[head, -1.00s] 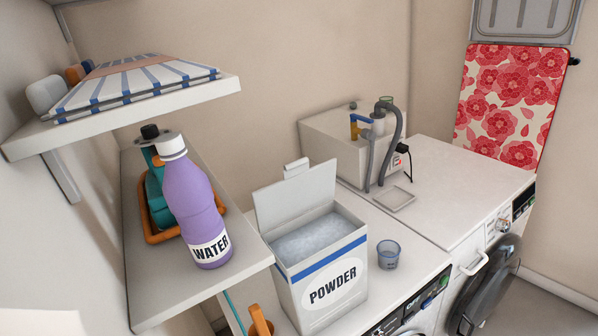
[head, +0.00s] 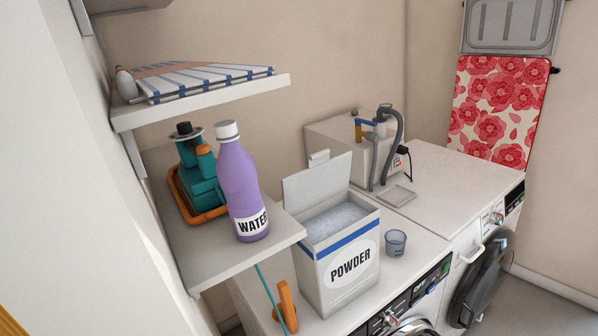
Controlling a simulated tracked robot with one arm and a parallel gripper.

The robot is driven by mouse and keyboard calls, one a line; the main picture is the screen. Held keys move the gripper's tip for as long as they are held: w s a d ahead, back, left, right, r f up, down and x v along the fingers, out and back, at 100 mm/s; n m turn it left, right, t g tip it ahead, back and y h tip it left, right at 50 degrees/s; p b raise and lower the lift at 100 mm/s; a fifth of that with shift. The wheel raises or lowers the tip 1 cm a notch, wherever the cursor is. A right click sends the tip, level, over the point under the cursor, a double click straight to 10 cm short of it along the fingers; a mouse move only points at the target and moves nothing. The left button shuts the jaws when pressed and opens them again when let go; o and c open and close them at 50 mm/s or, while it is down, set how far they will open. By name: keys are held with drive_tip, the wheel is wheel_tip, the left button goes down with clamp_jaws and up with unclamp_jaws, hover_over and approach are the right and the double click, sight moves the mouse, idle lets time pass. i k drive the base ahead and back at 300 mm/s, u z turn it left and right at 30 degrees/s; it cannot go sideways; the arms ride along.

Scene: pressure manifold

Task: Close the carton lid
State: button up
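The powder carton (head: 348,268) stands upright on top of the left washing machine. It is white with a blue stripe and a POWDER label. Its lid (head: 318,184) is open and tilted up at the back, with a small tab at its top edge. Pale powder (head: 338,220) shows inside. My gripper is not in view.
A purple WATER bottle (head: 240,185) and a teal iron (head: 200,175) on an orange tray stand on the lower shelf (head: 215,262), left of the carton. A blue cup (head: 395,243) stands close to the carton's right. The right machine's top (head: 455,178) is mostly clear.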

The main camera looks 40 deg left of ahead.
sight(324, 178)
drive_tip(key=u, duration=1.15)
drive_tip(key=k, duration=1.3)
drive_tip(key=z, duration=0.65)
drive_tip(key=i, duration=1.7)
